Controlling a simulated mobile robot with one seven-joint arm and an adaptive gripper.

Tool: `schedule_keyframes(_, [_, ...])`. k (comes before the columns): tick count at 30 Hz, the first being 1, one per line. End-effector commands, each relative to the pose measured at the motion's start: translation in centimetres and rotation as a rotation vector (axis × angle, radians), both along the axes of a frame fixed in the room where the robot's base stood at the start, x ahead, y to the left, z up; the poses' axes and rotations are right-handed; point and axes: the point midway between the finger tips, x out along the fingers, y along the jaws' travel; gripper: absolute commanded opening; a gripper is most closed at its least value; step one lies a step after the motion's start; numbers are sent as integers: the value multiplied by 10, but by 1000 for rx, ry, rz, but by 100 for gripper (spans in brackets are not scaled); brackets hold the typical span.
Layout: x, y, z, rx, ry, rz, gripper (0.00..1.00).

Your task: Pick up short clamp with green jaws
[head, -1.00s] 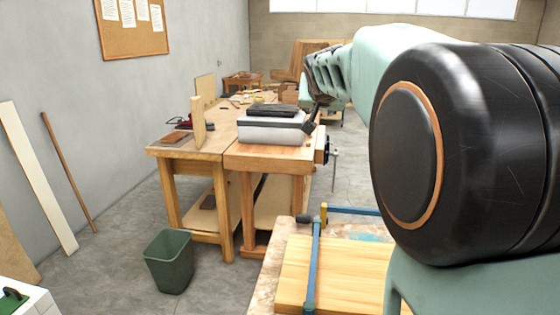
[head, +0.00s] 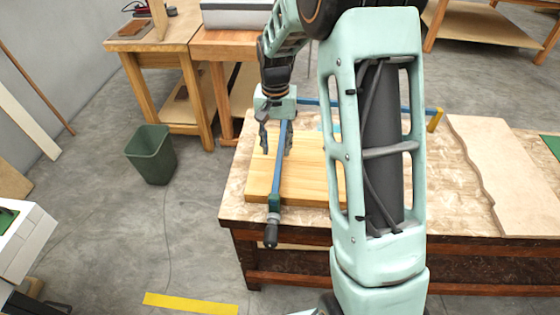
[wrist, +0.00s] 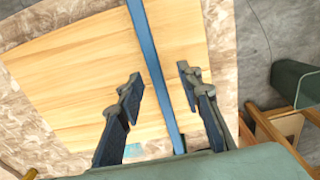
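The short clamp with green jaws has a blue bar (head: 278,170) lying across a wooden board on the near workbench. Its green jaw (head: 274,203) and dark handle (head: 271,235) stick out past the board's front edge. Its far end is hidden by my gripper. My gripper (head: 277,148) points down over the bar, with one finger on each side of it. In the wrist view my gripper (wrist: 160,77) is open, and the blue bar (wrist: 152,62) runs between the fingers with gaps on both sides. I cannot tell how far above the bar the fingertips are.
The light wooden board (head: 310,180) lies under the clamp. Another blue-barred clamp with a yellow jaw (head: 434,119) is behind it. A wavy-edged wooden sheet (head: 500,170) lies at right. A green bin (head: 151,155) stands on the floor at left.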

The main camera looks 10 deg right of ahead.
Motion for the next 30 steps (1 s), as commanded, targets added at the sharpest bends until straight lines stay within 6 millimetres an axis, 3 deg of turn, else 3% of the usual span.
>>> schedule_keyframes(13, [8, -11, -48, -1, 1, 0, 33])
schedule_keyframes(22, [9, -11, -54, -1, -2, 0, 33])
schedule_keyframes(30, [9, -11, -54, -1, -2, 0, 5])
